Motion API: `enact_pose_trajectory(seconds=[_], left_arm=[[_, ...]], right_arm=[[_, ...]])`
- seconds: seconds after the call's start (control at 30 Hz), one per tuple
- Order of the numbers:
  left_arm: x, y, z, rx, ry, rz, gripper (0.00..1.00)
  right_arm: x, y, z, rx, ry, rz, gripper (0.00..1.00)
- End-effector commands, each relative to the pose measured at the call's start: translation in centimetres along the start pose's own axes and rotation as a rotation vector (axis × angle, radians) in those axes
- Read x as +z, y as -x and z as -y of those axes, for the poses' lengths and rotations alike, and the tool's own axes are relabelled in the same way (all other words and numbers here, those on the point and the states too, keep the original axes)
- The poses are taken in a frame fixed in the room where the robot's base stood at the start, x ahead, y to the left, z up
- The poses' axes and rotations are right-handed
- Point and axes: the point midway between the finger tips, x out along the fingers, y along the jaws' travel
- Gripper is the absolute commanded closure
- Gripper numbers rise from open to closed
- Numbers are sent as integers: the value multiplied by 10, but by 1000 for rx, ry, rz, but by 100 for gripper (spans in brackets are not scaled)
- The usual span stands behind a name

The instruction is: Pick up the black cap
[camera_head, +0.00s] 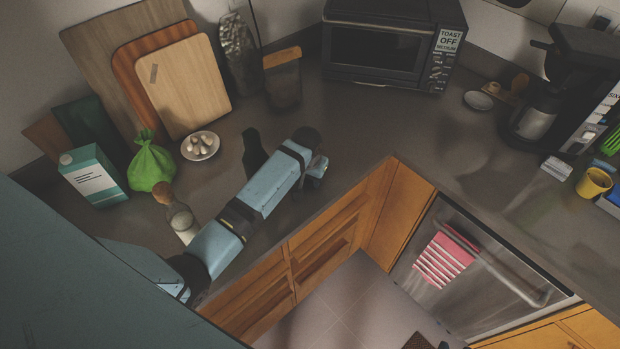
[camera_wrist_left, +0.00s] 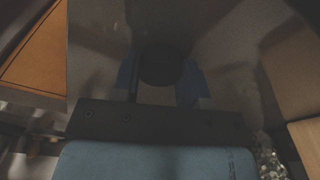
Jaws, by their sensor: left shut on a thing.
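The black cap (camera_wrist_left: 162,66) is a dark round thing in the left wrist view. It sits between the two blue fingers of my left gripper (camera_wrist_left: 160,80), which is shut on it. In the head view my left arm reaches in over the counter from the left, and my left gripper (camera_head: 318,167) is near the counter's front edge, by the inner corner. I cannot make out the cap clearly there; my gripper and wrist hide it. My right gripper is not in view.
A dark upright thing (camera_head: 253,150) stands behind my left arm. A corked jar (camera_head: 181,216), green bag (camera_head: 150,168), carton (camera_head: 93,176) and plate of eggs (camera_head: 200,146) are to the left. A toaster oven (camera_head: 375,55) stands behind. The counter between oven and gripper is clear.

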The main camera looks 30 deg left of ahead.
Motion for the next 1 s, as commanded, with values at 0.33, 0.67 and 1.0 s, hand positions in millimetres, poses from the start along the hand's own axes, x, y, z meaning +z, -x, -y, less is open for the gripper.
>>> enact_pose_trajectory(seconds=[0.33, 0.67, 1.0], left_arm=[[-4, 31, 0, 0, 0, -5, 82], [-16, 123, 0, 1, -1, -7, 82], [-23, 191, 1, -2, -1, -2, 82]], right_arm=[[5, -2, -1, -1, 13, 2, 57], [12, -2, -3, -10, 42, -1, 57], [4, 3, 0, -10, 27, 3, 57]])
